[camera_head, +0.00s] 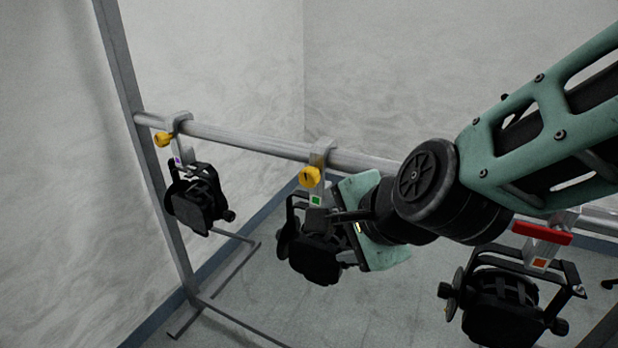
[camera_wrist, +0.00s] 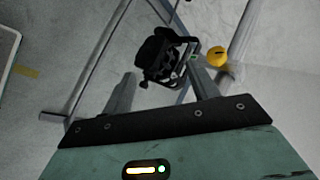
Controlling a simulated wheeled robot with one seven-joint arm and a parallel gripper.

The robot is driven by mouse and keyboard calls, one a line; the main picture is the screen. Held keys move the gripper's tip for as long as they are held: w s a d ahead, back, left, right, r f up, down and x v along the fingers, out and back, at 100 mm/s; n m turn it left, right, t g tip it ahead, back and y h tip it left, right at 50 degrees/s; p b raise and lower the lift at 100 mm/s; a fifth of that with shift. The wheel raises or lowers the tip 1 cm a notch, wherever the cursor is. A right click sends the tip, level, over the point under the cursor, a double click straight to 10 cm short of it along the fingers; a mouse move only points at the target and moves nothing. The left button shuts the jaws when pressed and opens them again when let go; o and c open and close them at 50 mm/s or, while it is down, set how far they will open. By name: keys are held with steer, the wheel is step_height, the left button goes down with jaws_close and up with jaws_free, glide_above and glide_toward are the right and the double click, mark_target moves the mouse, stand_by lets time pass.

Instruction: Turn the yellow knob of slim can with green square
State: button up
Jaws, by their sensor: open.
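The slim black can with a green square (camera_head: 316,201) hangs from the rail in the middle of the head view. Its yellow knob (camera_head: 309,177) sits on the clamp just above the square. My gripper (camera_head: 338,215) is at the right of this can, close to the clamp and below the knob. Part of the can is hidden behind it. In the wrist view, my gripper's two fingers (camera_wrist: 162,70) are spread apart with nothing held.
A can with a purple square (camera_head: 177,160) and its own yellow knob (camera_head: 164,139) hangs at the left. A can with an orange square (camera_head: 540,264) and a red handle (camera_head: 543,233) hangs at the right. The metal rail (camera_head: 250,143) runs above them.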

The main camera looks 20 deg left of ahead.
steer(key=w+a+f+m+t, duration=0.1)
steer(key=w+a+m+t, duration=0.35)
steer(key=a+m, duration=0.4)
steer(key=m+t+h, duration=0.8)
steer(key=m, duration=1.3)
glide_toward(306, 179)
steer(key=w+p, duration=0.2)
steer(key=w, duration=0.1)
steer(key=w+p, duration=0.1)
steer(key=w, duration=0.3)
steer(key=w+p, duration=0.2)
steer(key=w, duration=0.2)
steer(key=shift+d+f+p, duration=0.1)
steer(key=shift+d+p, duration=0.25)
steer(key=shift+d, duration=0.05)
steer(key=c, duration=1)
